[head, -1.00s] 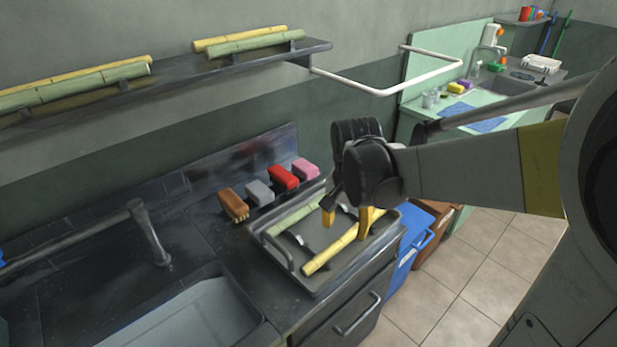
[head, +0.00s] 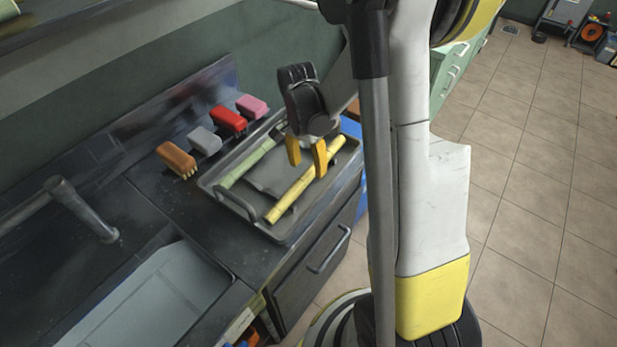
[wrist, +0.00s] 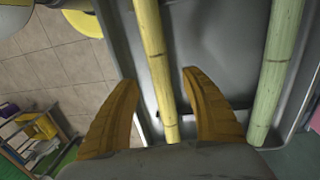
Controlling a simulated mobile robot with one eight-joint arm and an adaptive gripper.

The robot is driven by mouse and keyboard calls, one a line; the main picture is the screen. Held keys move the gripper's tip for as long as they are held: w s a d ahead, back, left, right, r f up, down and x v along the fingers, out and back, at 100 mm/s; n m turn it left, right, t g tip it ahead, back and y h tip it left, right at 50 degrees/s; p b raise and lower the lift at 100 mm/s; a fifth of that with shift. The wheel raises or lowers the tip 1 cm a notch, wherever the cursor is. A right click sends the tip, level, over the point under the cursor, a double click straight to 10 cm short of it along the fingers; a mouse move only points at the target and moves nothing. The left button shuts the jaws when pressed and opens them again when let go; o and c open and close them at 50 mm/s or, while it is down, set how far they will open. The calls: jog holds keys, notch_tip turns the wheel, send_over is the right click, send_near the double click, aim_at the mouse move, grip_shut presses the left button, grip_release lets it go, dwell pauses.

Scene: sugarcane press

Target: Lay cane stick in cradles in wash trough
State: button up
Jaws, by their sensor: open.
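A yellow cane stick (head: 300,190) lies in a grey metal tray (head: 224,194) on the dark counter. A pale green cane stick (head: 250,162) lies along the tray's far side. My gripper (head: 306,162) is open over the right end of the yellow stick. In the wrist view my two yellow fingers (wrist: 160,80) stand on either side of the yellow stick (wrist: 153,55), with gaps beside it; the green stick (wrist: 277,70) is outside them. A grey basin (head: 150,290) is sunk in the counter at lower left. I see no cradles in its visible part.
Orange (head: 175,157), grey (head: 205,141), red (head: 229,119) and pink (head: 251,105) brushes stand in a row behind the tray. A metal faucet (head: 80,208) reaches over the counter at left. A drawer handle (head: 329,250) is below the tray. Tiled floor is open at right.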

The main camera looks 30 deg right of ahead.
aim_at(308, 171)
notch_tip(308, 171, down, 4)
jog(key=shift+s+b, duration=0.15)
jog(key=shift+b, duration=0.7)
jog(key=shift+r, duration=0.1)
grip_shut()
jog(key=shift+r, duration=0.1)
